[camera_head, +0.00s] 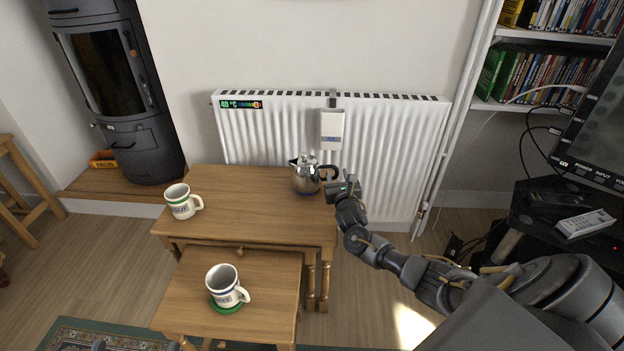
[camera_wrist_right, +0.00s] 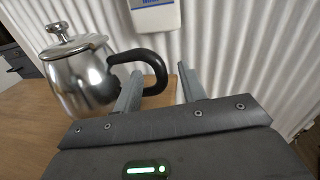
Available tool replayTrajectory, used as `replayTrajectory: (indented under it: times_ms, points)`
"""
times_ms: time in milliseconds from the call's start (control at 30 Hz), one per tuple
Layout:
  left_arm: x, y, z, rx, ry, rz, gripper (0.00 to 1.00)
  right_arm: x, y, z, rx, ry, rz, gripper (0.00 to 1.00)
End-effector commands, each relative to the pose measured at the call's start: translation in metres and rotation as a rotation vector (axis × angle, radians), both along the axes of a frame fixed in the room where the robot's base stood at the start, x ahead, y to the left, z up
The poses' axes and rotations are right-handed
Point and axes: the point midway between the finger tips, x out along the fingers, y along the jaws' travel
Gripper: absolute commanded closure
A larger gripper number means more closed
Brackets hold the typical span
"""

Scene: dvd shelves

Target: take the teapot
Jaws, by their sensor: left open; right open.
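A shiny metal teapot (camera_head: 306,176) with a black handle stands upright at the back right of the upper wooden table (camera_head: 235,205). It also shows at the left of the right wrist view (camera_wrist_right: 82,75). My right gripper (camera_head: 343,188) is open beside the handle, at the table's right edge. In the wrist view its fingers (camera_wrist_right: 160,82) stand apart, and the outer loop of the black handle (camera_wrist_right: 157,66) shows between them; I cannot tell whether they touch it. Only dark bits of my left gripper (camera_head: 137,347) show at the bottom edge of the head view; most of it is hidden.
A white mug (camera_head: 181,203) stands at the upper table's left. Another mug (camera_head: 224,285) sits on a green coaster on the lower table (camera_head: 180,300). A white radiator (camera_head: 390,150) is close behind the teapot. A TV stand (camera_head: 530,205) with remotes is at the right.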

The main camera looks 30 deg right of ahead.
Motion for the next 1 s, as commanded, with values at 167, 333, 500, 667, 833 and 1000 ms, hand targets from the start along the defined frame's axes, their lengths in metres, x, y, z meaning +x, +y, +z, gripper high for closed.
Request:
replayTrajectory:
  times_ms: [167, 333, 500, 667, 833, 1000]
  points:
    - [-0.001, -0.0007, 0.0025, -0.008, -0.013, -0.004, 0.11, 0.0012, -0.0007, -0.0002, 0.0, 0.001, 0.0, 0.59]
    - [-0.0009, -0.0005, 0.0023, -0.007, -0.011, -0.004, 0.11, 0.001, -0.0006, -0.0001, 0.0, 0.001, 0.0, 0.7]
    - [-0.0008, -0.0004, 0.0021, -0.006, -0.011, -0.002, 0.11, 0.0009, -0.0007, -0.0002, 0.0, 0.001, 0.0, 0.92]
    - [-0.0006, -0.0003, 0.0021, -0.006, -0.011, -0.002, 0.11, 0.0008, -0.0008, -0.0003, 0.0, 0.001, -0.001, 1.0]
    - [-0.0005, -0.0002, 0.0022, -0.006, -0.011, -0.002, 0.11, 0.0013, -0.0011, 0.0019, 0.0, -0.004, -0.001, 1.0]
    - [-0.0005, -0.0003, 0.002, -0.005, -0.01, -0.002, 0.11, 0.001, -0.0013, 0.0012, 0.0, -0.001, -0.002, 1.0]
